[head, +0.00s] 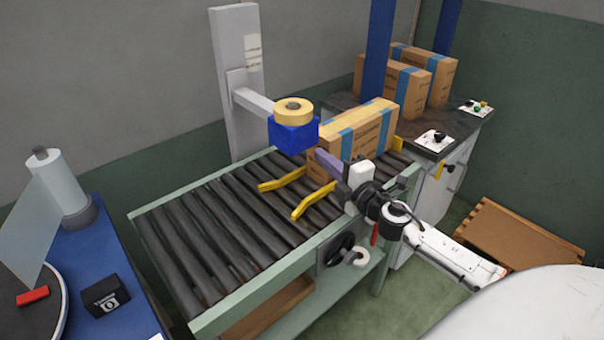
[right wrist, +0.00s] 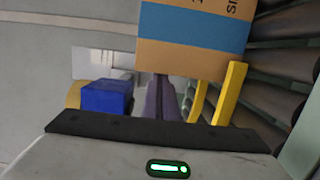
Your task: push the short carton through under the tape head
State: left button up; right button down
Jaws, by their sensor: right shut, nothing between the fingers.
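The carton (head: 360,128), brown with blue bands, stands upright on the roller conveyor (head: 190,238), to the right of the tape head. The tape head (head: 292,133) is a blue block with a yellow tape roll on top, held over the rollers by an arm from a white post. My right gripper (head: 322,156) is shut and empty, low at the carton's near left end; whether it touches is unclear. In the right wrist view its fingers (right wrist: 160,100) show together below the carton (right wrist: 195,35), with the tape head (right wrist: 106,97) to their left. My left gripper is not in view.
Two yellow guide rails (head: 313,201) lie over the rollers by the tape head. More cartons (head: 405,80) stand on the bench behind. A black crank wheel (head: 338,248) is on the conveyor's front. The left rollers are clear. A blue table (head: 95,260) stands at left.

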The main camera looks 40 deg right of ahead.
jog(key=s+a, duration=0.5)
jog(key=s, duration=0.5)
jog(key=shift+s, duration=0.25)
